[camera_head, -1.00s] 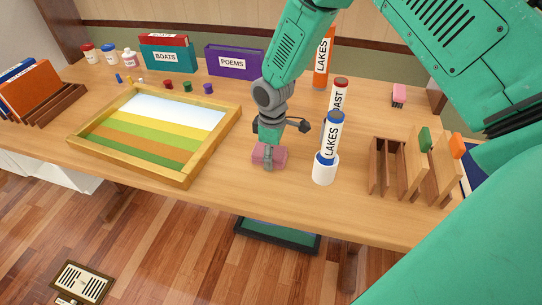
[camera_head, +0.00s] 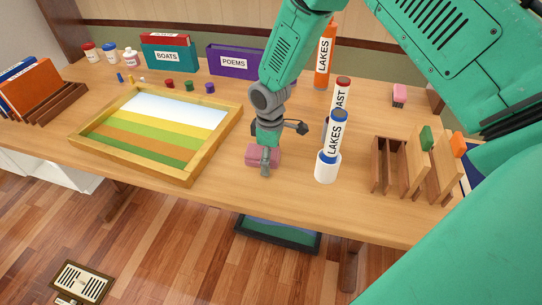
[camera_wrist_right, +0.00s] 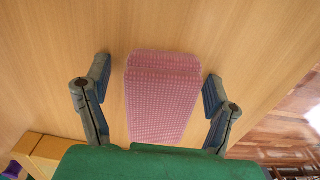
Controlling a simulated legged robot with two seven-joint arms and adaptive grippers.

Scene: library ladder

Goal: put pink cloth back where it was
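The pink cloth (camera_head: 251,156) lies folded on the table, right of the framed landscape picture. In the right wrist view the cloth (camera_wrist_right: 163,98) has a waffle texture and lies between my fingers. My right gripper (camera_head: 265,168) is low over the cloth and covers part of it. In the right wrist view the gripper (camera_wrist_right: 156,92) is open, with a finger on each side of the cloth and bare wood showing between each finger and the cloth. My left gripper is not in view.
The framed picture (camera_head: 236,112) is left of the cloth. A blue-capped LAKES tube (camera_head: 336,134) stands in a white holder (camera_head: 327,168) close on the right. Wooden slotted racks (camera_head: 387,165) stand further right. The table's front edge is near the cloth.

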